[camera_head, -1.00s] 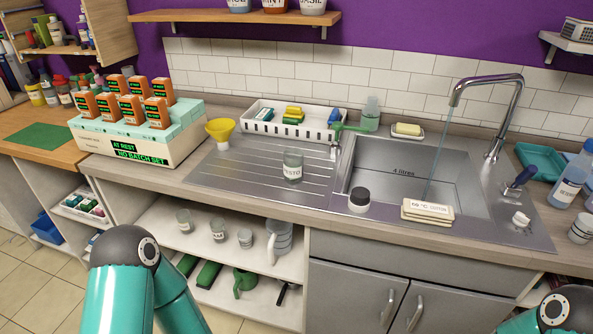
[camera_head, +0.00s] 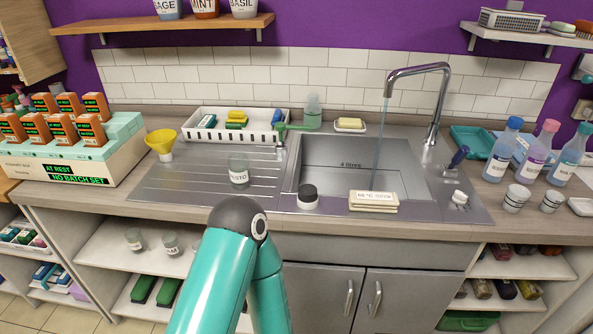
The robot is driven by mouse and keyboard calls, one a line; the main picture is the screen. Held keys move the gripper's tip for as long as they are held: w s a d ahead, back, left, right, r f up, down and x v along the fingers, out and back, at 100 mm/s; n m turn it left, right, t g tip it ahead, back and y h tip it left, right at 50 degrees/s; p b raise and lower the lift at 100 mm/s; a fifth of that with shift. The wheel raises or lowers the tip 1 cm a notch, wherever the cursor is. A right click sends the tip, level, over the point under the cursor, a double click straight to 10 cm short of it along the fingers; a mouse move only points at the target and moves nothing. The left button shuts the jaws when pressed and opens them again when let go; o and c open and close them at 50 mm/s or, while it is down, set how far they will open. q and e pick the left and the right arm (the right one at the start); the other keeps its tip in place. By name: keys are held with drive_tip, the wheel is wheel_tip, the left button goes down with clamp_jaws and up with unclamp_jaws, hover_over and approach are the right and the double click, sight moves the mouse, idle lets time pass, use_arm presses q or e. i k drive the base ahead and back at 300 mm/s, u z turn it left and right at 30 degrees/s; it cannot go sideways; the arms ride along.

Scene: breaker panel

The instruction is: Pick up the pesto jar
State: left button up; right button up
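The pesto jar (camera_head: 238,170) is a clear glass jar with a white label. It stands upright on the ribbed steel drainboard, left of the sink basin. It looks empty and without a lid. A teal link of my arm rises at bottom centre, in front of the counter and below the jar. Neither of my grippers shows.
The sink basin (camera_head: 350,165) has a running tap (camera_head: 440,105). A dark-lidded pot (camera_head: 307,197) and a pale block (camera_head: 373,201) sit on its front edge. A yellow funnel (camera_head: 161,142) and a white rack (camera_head: 205,122) stand near the jar.

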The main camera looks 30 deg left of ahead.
sight(238, 166)
drive_tip(key=z, duration=0.45)
drive_tip(key=k, duration=1.2)
drive_tip(key=z, duration=1.35)
drive_tip(key=i, duration=0.1)
drive_tip(key=u, duration=3.25)
drive_tip(key=i, duration=1.3)
